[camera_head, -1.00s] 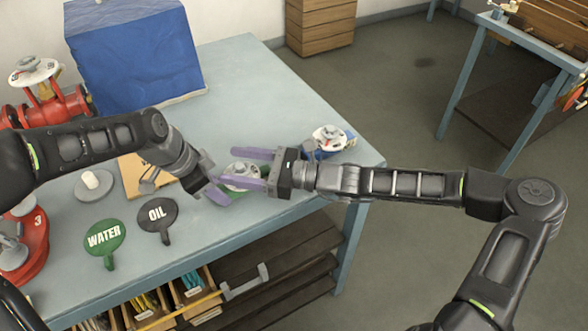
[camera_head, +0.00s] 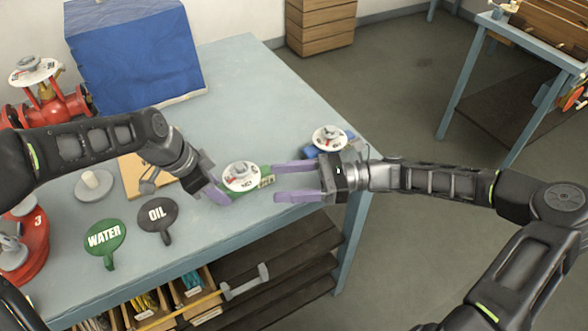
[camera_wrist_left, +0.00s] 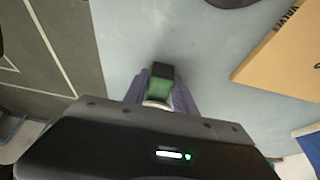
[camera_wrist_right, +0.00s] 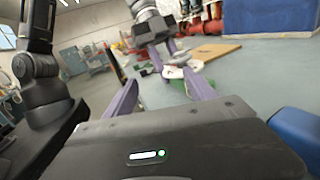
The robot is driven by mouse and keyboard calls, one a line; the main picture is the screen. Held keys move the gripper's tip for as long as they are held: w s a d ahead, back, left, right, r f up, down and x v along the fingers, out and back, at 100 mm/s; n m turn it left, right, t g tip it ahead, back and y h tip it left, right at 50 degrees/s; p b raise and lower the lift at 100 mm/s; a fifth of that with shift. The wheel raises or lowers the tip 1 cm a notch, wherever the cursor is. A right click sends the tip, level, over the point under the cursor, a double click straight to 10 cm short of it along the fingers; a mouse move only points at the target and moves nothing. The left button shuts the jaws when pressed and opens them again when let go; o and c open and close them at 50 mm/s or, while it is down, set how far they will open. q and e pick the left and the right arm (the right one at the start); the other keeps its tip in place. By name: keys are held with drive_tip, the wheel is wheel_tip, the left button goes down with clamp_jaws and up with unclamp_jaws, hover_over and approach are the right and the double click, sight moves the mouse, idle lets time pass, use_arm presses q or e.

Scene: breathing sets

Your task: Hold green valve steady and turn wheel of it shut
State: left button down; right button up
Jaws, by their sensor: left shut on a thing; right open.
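The green valve (camera_head: 262,183) stands near the front right of the table, with its white round wheel (camera_head: 241,176) on top. My left gripper (camera_head: 218,190) is shut on the valve's left side; the left wrist view shows its green body (camera_wrist_left: 160,86) between the purple fingers. My right gripper (camera_head: 297,182) is open and empty, just right of the valve, with its fingers pointing left toward it. In the right wrist view, the white wheel (camera_wrist_right: 176,72) shows beyond the gap between the spread fingers.
A blue valve with a white wheel (camera_head: 329,139) stands close behind my right gripper. Green WATER (camera_head: 104,236) and dark OIL (camera_head: 157,214) paddles lie at the front left. A wooden board (camera_head: 132,168) lies left of my left gripper. Red valves stand at the far left.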

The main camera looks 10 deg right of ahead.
drive_tip(key=s+a+g, duration=0.1)
drive_tip(key=s+a+n+g, duration=0.1)
drive_tip(key=shift+s+f, duration=0.3)
drive_tip(key=shift+w+d+r+t, duration=0.15)
drive_tip(key=shift+w+t, duration=0.15)
drive_tip(key=shift+w, duration=0.05)
drive_tip(key=shift+w+d+r+m+t+h, duration=0.25)
drive_tip(key=shift+w+d+m+t, duration=0.35)
drive_tip(key=shift+w+d+t, duration=0.4)
drive_tip(key=shift+w+d+r+m+t+h, duration=0.15)
drive_tip(key=shift+w+d+r+m+t, duration=0.15)
drive_tip(key=shift+w+d+m+t, duration=0.5)
drive_tip(key=shift+o, duration=0.2)
drive_tip(key=shift+w+d+n, duration=0.1)
drive_tip(key=shift+n, duration=0.2)
